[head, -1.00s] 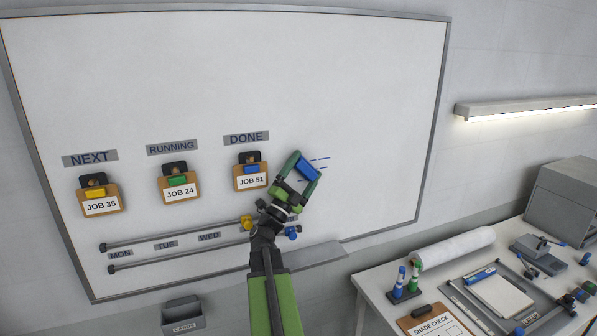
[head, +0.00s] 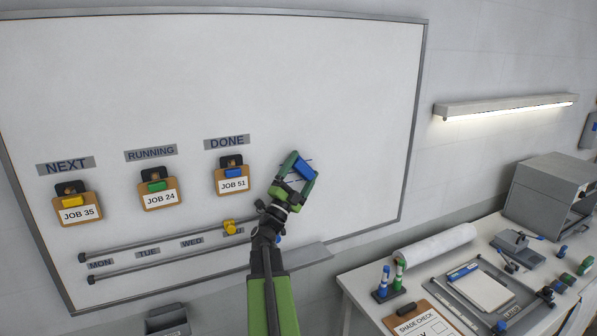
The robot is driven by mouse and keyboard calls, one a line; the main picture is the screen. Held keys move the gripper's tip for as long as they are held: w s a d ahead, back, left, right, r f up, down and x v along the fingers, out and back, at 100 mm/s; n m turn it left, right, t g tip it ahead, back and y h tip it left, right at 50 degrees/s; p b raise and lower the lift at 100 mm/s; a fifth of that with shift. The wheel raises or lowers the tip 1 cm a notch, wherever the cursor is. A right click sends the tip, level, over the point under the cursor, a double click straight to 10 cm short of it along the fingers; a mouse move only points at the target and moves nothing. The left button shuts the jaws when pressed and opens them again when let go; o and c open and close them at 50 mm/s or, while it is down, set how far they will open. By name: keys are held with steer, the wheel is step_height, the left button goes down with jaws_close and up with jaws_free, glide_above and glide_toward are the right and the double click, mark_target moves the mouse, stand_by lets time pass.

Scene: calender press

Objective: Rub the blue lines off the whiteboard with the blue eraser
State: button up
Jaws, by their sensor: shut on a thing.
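The whiteboard (head: 330,75) fills the left and middle of the view. My gripper (head: 300,171) is shut on the blue eraser (head: 301,165) and holds it at the board, right of the DONE label. I cannot tell whether the eraser touches the surface. Short bits of the blue lines (head: 307,159) show beside the eraser and the fingers. The eraser and my gripper hide the rest of that patch.
Job clipboards (head: 232,180) hang on the board left of my gripper. Below them are two rails, with a yellow slider (head: 230,227) on the upper one. A tray ledge (head: 305,256) runs under the board. A cluttered table (head: 365,287) stands at right. The upper board is clear.

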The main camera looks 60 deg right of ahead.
steer(key=s+d, duration=0.1)
steer(key=d, duration=0.1)
steer(key=s+d, duration=0.2)
steer(key=shift+s+d, duration=0.15)
steer(key=shift+d, duration=0.1)
stand_by(0.3)
steer(key=s+a, duration=0.3)
steer(key=s, duration=0.2)
steer(key=shift+a, duration=0.3)
steer(key=shift+s+a, duration=0.9)
steer(key=shift+s, duration=0.25)
